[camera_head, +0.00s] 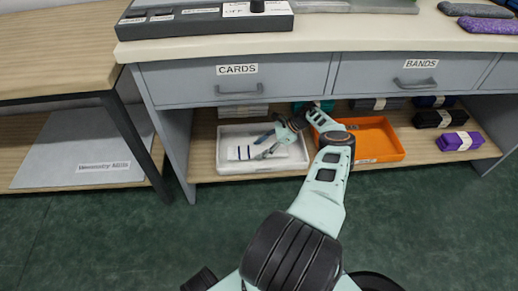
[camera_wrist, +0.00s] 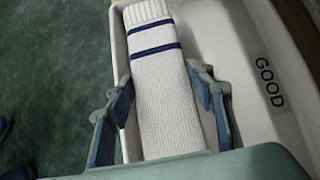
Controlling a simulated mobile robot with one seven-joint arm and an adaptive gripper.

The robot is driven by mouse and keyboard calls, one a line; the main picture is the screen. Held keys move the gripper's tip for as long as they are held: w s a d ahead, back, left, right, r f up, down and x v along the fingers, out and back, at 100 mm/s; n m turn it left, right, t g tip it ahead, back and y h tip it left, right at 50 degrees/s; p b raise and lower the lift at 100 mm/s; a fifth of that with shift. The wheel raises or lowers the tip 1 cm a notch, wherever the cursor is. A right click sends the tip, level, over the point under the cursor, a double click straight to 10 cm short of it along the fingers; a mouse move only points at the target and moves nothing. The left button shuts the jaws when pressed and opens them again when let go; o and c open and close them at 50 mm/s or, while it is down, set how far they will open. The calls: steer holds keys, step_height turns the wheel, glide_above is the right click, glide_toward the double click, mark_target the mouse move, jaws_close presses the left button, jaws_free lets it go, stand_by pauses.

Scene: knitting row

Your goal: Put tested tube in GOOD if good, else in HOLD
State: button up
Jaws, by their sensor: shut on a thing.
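A white ribbed knitted tube (camera_wrist: 166,100) with two dark blue stripes near one end lies between my gripper's fingers in the wrist view. My gripper (camera_wrist: 163,82) is shut on it, with a blue finger on each side. In the head view my gripper (camera_head: 264,143) reaches into the white tray (camera_head: 262,170) on the shelf, and the tube (camera_head: 241,153) shows there. The tray's inner face (camera_wrist: 235,45) bears the word GOOD in the wrist view. I cannot tell whether the tube rests on the tray floor. An orange tray (camera_head: 385,135) stands right of the white one; its label is unreadable.
The counter with CARDS (camera_head: 238,87) and BANDS (camera_head: 415,80) drawers overhangs the shelf. Purple (camera_head: 459,141) and black (camera_head: 440,118) banded bundles lie on the shelf's right. A table leg (camera_head: 132,135) stands at left. The green floor in front is open.

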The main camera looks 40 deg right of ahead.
steer(key=shift+f, duration=0.1)
steer(key=shift+f, duration=0.5)
steer(key=o, duration=1)
steer(key=shift+c, duration=0.2)
steer(key=shift+r, duration=0.4)
steer(key=v, duration=0.7)
steer(key=shift+s+d+r+p, duration=0.1)
steer(key=shift+d+r+p, duration=0.05)
steer(key=shift+r+p, duration=0.2)
